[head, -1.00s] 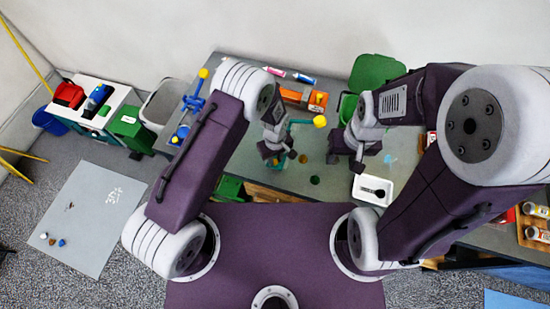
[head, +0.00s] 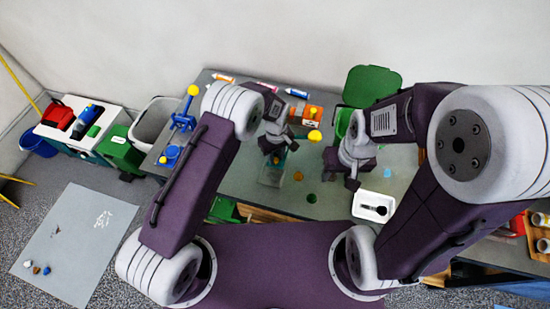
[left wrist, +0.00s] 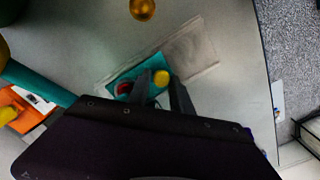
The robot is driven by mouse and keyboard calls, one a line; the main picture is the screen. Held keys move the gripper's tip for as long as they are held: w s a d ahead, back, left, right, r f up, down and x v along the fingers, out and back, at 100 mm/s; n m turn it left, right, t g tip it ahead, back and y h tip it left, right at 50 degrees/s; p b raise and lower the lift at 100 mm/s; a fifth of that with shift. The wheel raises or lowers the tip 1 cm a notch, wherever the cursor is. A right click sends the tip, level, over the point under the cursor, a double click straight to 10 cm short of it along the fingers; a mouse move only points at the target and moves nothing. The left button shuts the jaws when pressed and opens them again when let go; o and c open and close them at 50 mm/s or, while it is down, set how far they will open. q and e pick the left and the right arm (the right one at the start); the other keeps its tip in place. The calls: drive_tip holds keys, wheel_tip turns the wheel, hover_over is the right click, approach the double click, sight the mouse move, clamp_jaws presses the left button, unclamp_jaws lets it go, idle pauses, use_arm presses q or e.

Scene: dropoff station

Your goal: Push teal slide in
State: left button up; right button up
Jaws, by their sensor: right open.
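The teal slide (left wrist: 128,80) lies at a clear, pale channel (left wrist: 192,50) in the left wrist view. A yellow knob (left wrist: 161,77) and a red round part (left wrist: 124,88) show at it. My left gripper (left wrist: 160,84) is over the slide, its two dark fingers apart on either side of the knob. Whether they touch the knob I cannot tell. In the head view my left gripper (head: 277,149) is above the clear channel (head: 271,175), and the arm partly hides the slide. My right gripper (head: 342,172) is open and empty, to the right, over the table.
An orange box (head: 313,113) and a yellow ball (head: 315,136) stand behind the grippers. A white tray with a black tool (head: 373,207) is at the right. A green bin (head: 372,86) is at the back. A blue stand with a yellow ball (head: 185,120) is at the left.

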sight(276, 158)
use_arm(q)
drive_tip(key=o, duration=0.3)
drive_tip(key=shift+d+r, duration=0.1)
drive_tip(key=shift+w+r, duration=0.1)
drive_tip(key=shift+r, duration=0.1)
wheel_tip(276, 158, up, 9)
drive_tip(key=shift+f+b, duration=0.15)
drive_tip(key=shift+b, duration=0.95)
